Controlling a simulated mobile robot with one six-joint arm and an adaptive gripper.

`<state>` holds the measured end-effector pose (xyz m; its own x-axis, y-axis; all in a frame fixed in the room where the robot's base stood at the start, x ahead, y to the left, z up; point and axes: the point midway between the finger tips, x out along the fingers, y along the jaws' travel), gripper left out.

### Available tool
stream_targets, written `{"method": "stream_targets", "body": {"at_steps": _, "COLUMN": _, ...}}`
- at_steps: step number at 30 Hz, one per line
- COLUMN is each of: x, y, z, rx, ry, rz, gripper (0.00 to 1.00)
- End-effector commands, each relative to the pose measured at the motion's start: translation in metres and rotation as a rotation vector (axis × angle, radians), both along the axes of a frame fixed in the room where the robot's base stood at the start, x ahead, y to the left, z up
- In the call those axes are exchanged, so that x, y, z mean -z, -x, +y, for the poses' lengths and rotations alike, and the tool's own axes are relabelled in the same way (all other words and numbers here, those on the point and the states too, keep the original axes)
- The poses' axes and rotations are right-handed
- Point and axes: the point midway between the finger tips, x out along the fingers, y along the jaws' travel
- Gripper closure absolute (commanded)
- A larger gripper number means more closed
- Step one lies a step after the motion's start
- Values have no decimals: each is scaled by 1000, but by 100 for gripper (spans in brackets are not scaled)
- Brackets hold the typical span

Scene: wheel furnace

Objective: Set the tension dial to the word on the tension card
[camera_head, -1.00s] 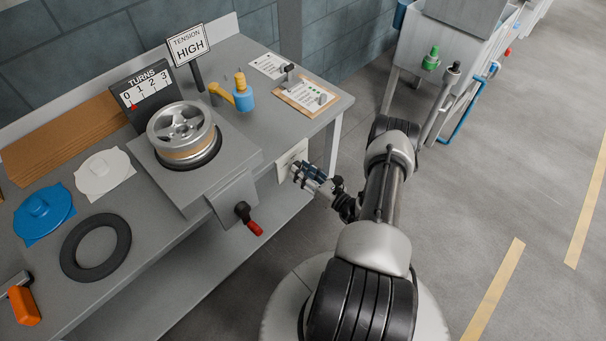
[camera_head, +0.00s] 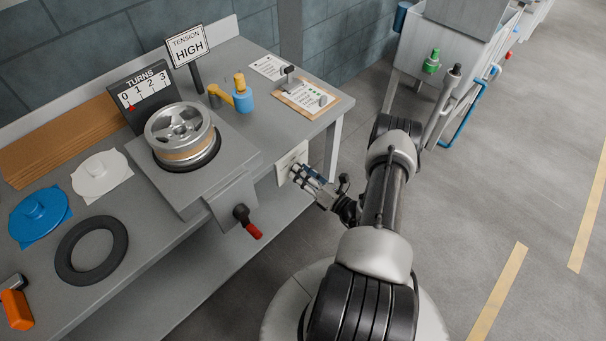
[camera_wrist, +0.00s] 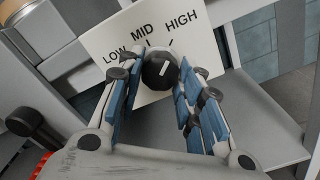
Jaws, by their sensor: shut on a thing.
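The tension dial is a black round knob (camera_wrist: 160,70) with a white pointer line on a white plate (camera_wrist: 105,42) marked LOW, MID and HIGH. The pointer leans slightly right of upright, towards the HIGH side; its exact alignment with a tick is hard to tell. My gripper (camera_wrist: 161,75) has its blue-padded fingers on either side of the knob and is shut on it. In the head view my gripper (camera_head: 302,174) is at the plate (camera_head: 288,160) on the bench's front side, and the knob is hidden there. The tension card (camera_head: 188,47) stands on the bench and reads HIGH.
A silver wheel (camera_head: 181,134) sits on the bench fixture. A red-handled crank (camera_head: 248,222) sticks out left of my gripper. Open floor lies to the right.

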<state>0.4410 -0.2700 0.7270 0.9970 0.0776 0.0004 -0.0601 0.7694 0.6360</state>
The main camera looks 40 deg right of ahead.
Motion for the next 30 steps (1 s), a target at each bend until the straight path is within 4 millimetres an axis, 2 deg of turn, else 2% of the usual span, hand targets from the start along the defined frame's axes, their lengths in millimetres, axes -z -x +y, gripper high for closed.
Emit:
{"method": "stream_targets", "body": {"at_steps": 4, "x": 2, "y": 1, "z": 3, "rx": -3, "ry": -13, "rz": 5, "gripper": 91}}
{"method": "stream_targets", "body": {"at_steps": 5, "x": 2, "y": 1, "z": 3, "rx": -3, "ry": -13, "rz": 5, "gripper": 66}}
{"method": "stream_targets", "body": {"at_steps": 11, "x": 2, "y": 2, "z": 3, "rx": -3, "ry": -13, "rz": 6, "gripper": 52}}
{"method": "stream_targets", "body": {"at_steps": 14, "x": 2, "y": 8, "z": 1, "rx": 0, "ry": -13, "rz": 6, "gripper": 46}}
{"method": "stream_targets", "body": {"at_steps": 17, "x": 2, "y": 24, "z": 0, "rx": 3, "ry": -17, "rz": 6, "gripper": 46}}
{"method": "stream_targets", "body": {"at_steps": 24, "x": 1, "y": 75, "z": -6, "rx": 7, "ry": -10, "rz": 3, "gripper": 46}}
{"method": "stream_targets", "body": {"at_steps": 30, "x": 0, "y": 107, "z": -9, "rx": 4, "ry": -5, "rz": 1, "gripper": 46}}
